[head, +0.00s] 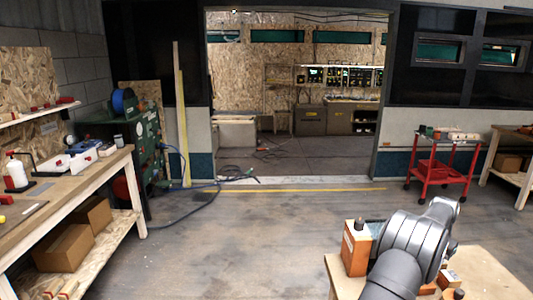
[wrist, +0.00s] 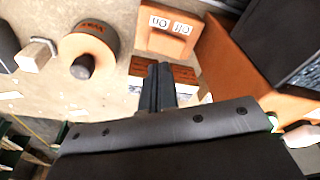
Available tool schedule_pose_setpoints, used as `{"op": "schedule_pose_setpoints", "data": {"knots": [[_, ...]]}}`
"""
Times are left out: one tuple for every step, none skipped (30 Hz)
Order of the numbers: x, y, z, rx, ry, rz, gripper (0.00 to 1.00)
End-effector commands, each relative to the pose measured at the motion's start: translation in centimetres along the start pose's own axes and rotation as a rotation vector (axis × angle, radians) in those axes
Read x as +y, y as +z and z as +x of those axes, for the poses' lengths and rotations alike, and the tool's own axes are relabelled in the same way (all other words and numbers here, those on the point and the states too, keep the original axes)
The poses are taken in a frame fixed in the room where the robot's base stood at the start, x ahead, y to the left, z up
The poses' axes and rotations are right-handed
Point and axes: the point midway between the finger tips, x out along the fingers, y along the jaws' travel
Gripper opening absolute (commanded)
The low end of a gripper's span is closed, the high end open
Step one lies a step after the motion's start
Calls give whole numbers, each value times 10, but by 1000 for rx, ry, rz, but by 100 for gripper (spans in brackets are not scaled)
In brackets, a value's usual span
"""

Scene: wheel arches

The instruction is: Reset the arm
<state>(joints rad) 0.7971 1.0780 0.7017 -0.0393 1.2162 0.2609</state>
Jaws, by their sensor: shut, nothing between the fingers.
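My gripper (wrist: 160,75) shows in the wrist view. Its two dark fingers are together, with nothing between them. In the head view my grey arm reaches over a wooden table (head: 488,272) at the lower right, and the fingers are hidden there. In the wrist view the fingers point past a small block with orange-brown slats (wrist: 183,74), and I cannot tell whether they touch it.
A round orange-brown piece with a dark knob (wrist: 88,48) is left of the fingers in the wrist view. A large orange box (wrist: 232,62) is close on the right. In the head view, an orange box (head: 355,250) stands beside my arm.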

Motion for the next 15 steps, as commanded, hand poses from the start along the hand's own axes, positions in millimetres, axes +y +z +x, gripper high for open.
{"op": "schedule_pose_setpoints", "data": {"knots": [[0, 2, 9, -4, 1, 0, 0], [0, 3, 14, -4, 1, 0, 0], [0, 4, 20, -3, 1, 0, 0], [0, 4, 24, -3, 1, 0, 0], [0, 5, 28, -3, 1, 0, 0], [0, 5, 32, -2, 1, 0, 0], [0, 6, 35, -1, 0, 0, 0], [0, 6, 37, -1, 0, 0, 0], [0, 6, 40, -1, 0, 0, 0], [0, 7, 42, -1, 0, 0, 0], [0, 7, 43, -1, 0, 0, 0], [0, 7, 44, -1, 0, 0, 0], [0, 7, 45, -1, 0, 0, 0], [0, 7, 45, -1, 0, 0, 0], [0, 7, 44, 0, 0, 0, 0]]}}
